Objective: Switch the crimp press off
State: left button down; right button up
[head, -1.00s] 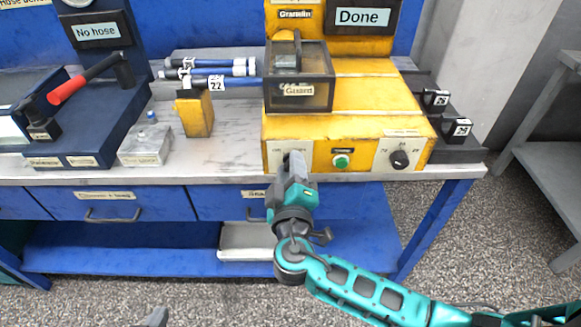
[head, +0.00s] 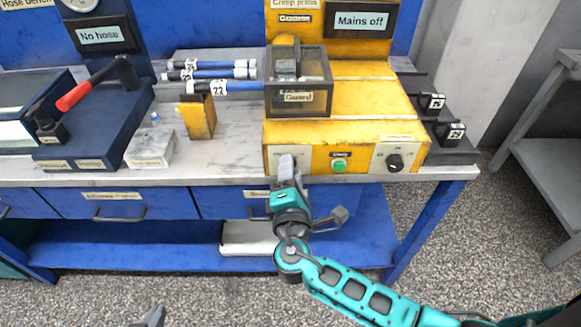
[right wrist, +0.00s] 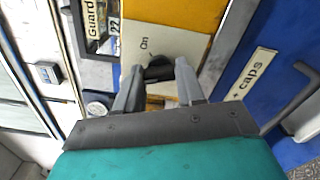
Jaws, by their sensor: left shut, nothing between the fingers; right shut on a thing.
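The yellow crimp press (head: 365,97) stands on the bench. Its display (head: 360,20) reads "Mains off". My right gripper (head: 287,165) is at the left end of the press's front panel. In the right wrist view its two fingers (right wrist: 158,82) are shut on a dark rotary switch (right wrist: 158,68) on a white plate marked "On". In the head view the gripper hides this switch. My left gripper (head: 153,316) shows only its tip at the bottom edge, shut and away from the bench.
A green button (head: 339,166) and a black dial (head: 394,162) sit on the front panel, right of my right gripper. A clear guard box (head: 298,100) is on the press. Hoses (head: 215,72) and a yellow block (head: 197,117) lie to its left.

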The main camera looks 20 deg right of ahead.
jog(key=n+p, duration=0.2)
jog(key=n, duration=0.2)
jog(key=shift+r+n, duration=0.1)
jog(key=shift+n, duration=0.2)
dwell(0.3)
jog(key=o, duration=1)
jog(key=shift+o, duration=0.2)
